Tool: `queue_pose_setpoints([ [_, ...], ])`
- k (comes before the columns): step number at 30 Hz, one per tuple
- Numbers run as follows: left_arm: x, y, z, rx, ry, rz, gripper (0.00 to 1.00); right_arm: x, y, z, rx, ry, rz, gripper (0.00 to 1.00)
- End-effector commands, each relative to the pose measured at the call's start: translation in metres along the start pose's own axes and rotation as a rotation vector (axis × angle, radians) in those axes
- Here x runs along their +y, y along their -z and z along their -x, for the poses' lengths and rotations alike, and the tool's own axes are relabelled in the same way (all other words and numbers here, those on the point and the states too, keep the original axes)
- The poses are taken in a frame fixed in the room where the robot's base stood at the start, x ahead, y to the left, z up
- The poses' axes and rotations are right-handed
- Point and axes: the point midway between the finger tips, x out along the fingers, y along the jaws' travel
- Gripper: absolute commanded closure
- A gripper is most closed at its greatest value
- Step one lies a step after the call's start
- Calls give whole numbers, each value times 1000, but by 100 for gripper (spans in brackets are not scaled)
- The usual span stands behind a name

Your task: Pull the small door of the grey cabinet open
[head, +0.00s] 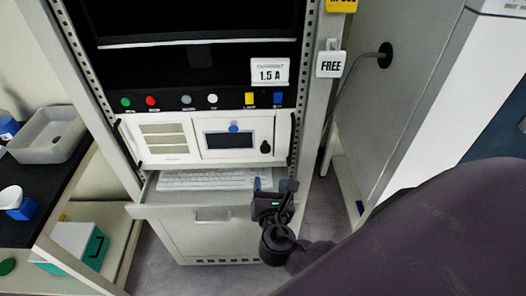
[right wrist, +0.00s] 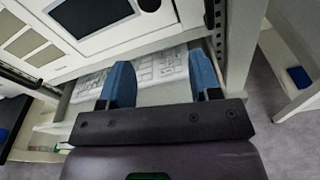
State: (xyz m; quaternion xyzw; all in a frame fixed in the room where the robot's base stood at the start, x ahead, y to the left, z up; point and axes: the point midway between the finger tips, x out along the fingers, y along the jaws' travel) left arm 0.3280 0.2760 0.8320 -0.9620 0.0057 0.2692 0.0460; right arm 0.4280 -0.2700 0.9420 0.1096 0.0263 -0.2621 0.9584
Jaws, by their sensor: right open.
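The grey cabinet (head: 312,60) is a tall rack frame holding a white instrument panel. On the panel's right half is a small framed door-like section (head: 208,155) with a dark screen; it looks shut. A black knob (head: 265,147) sits at its right. Below is a light front (head: 185,236) with a bar handle (head: 212,215); I cannot tell which of these is the small door. My right gripper (head: 270,184) is open and empty, with blue fingers, just below the panel's right end. In the right wrist view the fingers (right wrist: 163,78) point at the keyboard shelf. My left gripper is out of view.
A white keyboard (head: 205,180) lies on a pulled-out shelf under the panel. A FREE tag (head: 331,64) hangs on the right post. A large grey body (head: 405,90) stands at right. At left is a dark bench with a grey basin (head: 50,136).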

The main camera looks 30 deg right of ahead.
Motion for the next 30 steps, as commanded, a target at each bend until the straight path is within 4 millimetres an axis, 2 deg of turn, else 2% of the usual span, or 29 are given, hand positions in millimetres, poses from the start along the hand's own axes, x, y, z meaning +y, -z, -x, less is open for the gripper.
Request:
queue_pose_setpoints([
  [4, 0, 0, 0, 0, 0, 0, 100, 7, -16, 0, -90, 12, 158, 42],
  [11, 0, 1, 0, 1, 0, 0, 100, 9, -22, -12, -115, 17, 202, 42],
  [24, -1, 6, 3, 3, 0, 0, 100, 8, -30, -82, -113, 17, 199, 42],
  [30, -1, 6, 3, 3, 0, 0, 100, 8, -31, -102, -110, 16, 199, 42],
])
